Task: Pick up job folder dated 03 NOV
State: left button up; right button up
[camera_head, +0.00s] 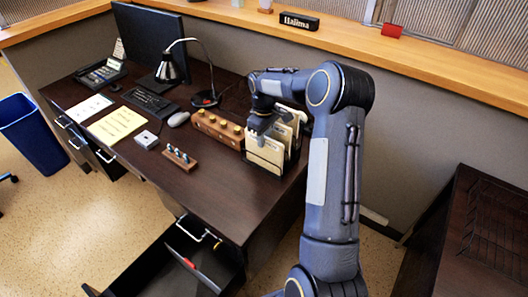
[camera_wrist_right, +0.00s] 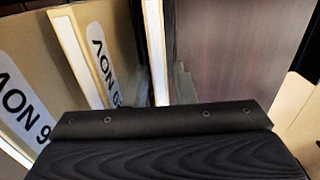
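Several cream job folders (camera_head: 264,157) stand upright in a dark rack (camera_head: 262,172) at the desk's right end. My right gripper (camera_head: 262,132) is down at the tops of these folders. In the right wrist view, two folders show upside-down labels reading NOV, one at the left edge (camera_wrist_right: 20,100) and one beside it (camera_wrist_right: 92,55). Their day numbers are partly hidden or cut off. A third folder, seen edge-on (camera_wrist_right: 155,50), runs between the grey fingertips of my right gripper (camera_wrist_right: 160,88). Whether they press on it cannot be told. My left gripper is not in view.
A wooden block with knobs (camera_head: 218,128) stands just left of the rack. A small stamp holder (camera_head: 180,158), lamp (camera_head: 170,68) and monitor (camera_head: 150,38) are also on the desk. A drawer (camera_head: 165,270) hangs open in front. A ledge (camera_head: 440,62) runs behind.

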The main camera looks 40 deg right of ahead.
grip_shut()
jog(key=shift+r, duration=0.1)
dwell(0.4)
